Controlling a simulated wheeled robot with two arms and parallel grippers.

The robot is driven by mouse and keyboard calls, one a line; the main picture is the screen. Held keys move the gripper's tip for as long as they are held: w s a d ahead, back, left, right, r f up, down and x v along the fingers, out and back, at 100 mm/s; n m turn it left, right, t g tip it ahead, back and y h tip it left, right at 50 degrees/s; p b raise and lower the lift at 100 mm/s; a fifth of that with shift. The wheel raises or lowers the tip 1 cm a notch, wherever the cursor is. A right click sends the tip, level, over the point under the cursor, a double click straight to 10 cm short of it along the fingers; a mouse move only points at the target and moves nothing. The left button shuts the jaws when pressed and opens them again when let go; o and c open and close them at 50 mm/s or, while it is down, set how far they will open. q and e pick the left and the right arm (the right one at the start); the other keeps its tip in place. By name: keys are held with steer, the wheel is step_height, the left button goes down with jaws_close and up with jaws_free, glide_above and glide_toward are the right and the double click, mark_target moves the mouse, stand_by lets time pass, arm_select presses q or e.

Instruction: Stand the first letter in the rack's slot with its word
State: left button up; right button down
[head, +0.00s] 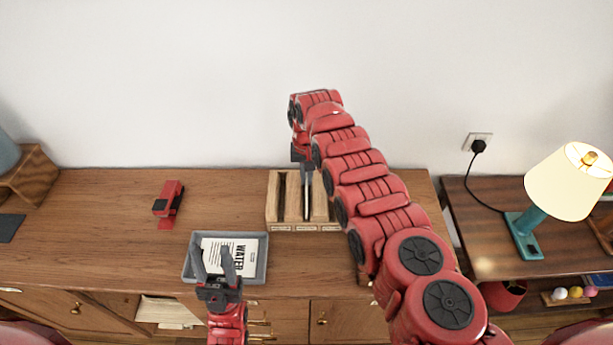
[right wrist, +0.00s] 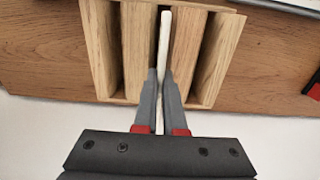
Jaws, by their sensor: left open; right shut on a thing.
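The wooden rack (head: 273,217) stands on the dresser top, with upright slots and small labels along its front edge. My right gripper (head: 307,188) is above the rack's middle slot. In the right wrist view my right gripper (right wrist: 163,85) is shut on a thin white letter (right wrist: 165,40), seen edge-on and upright between two dividers. How deep it sits is hidden. A letter marked WATER (head: 225,252) lies in the grey tray (head: 262,270). My left gripper (head: 218,268) is open above this tray, with nothing between its fingers. The words on the rack's labels are too small to read.
A red stapler-like object (head: 168,203) lies left of the rack on the dresser (head: 110,230). A lamp (head: 568,180) stands on a side table at the right. Open dresser space lies left of the tray.

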steer(key=shift+f+b, duration=1.35)
steer(key=shift+f, duration=0.15)
steer(key=shift+f, duration=0.1)
steer(key=c, duration=0.9)
jaws_free()
step_height(320, 180, up, 6)
steer(key=p, duration=0.5)
steer(key=shift+r+p, duration=1)
steer(key=shift+r, duration=0.55)
steer(key=shift+w+f, duration=0.1)
